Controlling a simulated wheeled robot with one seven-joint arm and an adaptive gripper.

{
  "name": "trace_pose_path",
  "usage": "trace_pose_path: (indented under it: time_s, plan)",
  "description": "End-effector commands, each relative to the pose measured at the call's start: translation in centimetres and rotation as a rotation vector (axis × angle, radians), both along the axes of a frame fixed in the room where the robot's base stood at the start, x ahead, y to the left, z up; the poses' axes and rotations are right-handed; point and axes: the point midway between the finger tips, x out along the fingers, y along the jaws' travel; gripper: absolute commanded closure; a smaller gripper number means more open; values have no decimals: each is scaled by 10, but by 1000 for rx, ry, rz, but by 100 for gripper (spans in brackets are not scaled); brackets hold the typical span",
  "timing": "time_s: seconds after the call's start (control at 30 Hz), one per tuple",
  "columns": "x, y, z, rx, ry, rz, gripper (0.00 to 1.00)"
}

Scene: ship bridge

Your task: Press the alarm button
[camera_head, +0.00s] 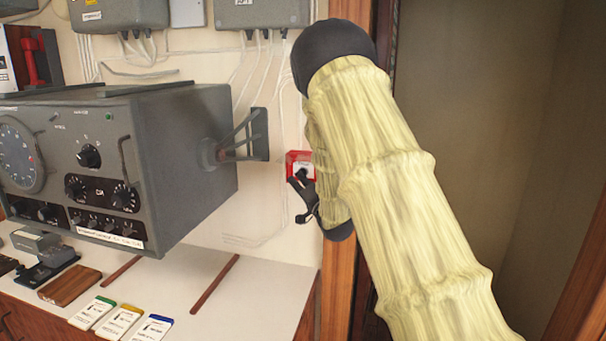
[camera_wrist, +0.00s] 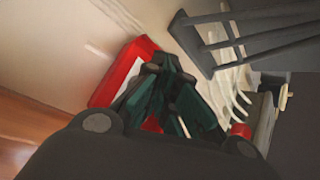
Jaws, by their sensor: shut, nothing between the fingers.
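The alarm button is on a small red box (camera_head: 294,158) on the white wall, right of the grey radio set. Its lower part is hidden behind my gripper (camera_head: 300,180), which is shut and empty, with its fingertips in front of the box. In the wrist view the red box (camera_wrist: 121,72) lies beyond my dark gripper fingers (camera_wrist: 155,75), which cover much of its face. The button itself is hidden there. I cannot tell whether the fingertips touch the box.
The grey radio set (camera_head: 185,150) with its wall bracket (camera_head: 258,134) stands close left of my gripper. Cables run down the wall. Below is a white counter (camera_head: 240,300) with several cards and a brown block (camera_head: 70,285). A wooden door frame (camera_head: 338,280) is at right.

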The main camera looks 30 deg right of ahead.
Motion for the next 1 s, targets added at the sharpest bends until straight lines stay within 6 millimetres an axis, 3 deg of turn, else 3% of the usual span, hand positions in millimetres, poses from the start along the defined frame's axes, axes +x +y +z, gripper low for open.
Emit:
trace_pose_path:
  time_s: [1.0]
  plan:
    - [5,-6,0,0,0,0,100]
